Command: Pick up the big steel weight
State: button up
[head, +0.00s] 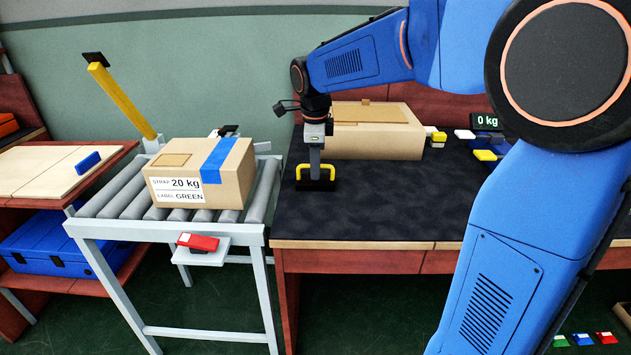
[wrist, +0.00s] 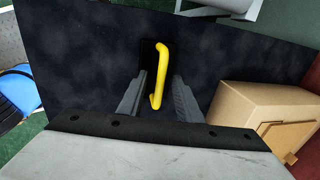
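The big steel weight (head: 316,185) is a dark block with a yellow handle, standing on the dark mat near the table's left front. My gripper (head: 316,170) points down right over it. In the wrist view the yellow handle (wrist: 160,72) lies between the two fingers of my gripper (wrist: 158,95). The fingers are apart, with a visible gap on the left and right of the handle. The weight's dark body blends into the mat beneath. Whether a fingertip touches the weight cannot be told.
A cardboard box (head: 375,130) stands behind my gripper. A taped carton (head: 203,175) labelled 20 kg and GREEN sits on the roller conveyor (head: 259,195) at left. A display (head: 487,121) reads 0 kg. A smaller yellow item (head: 486,155) lies at right. The front mat is clear.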

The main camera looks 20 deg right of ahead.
jog(key=shift+w+f, duration=0.1)
jog(key=shift+f, duration=0.5)
grip_shut()
jog(key=shift+r, duration=0.1)
dwell(0.9)
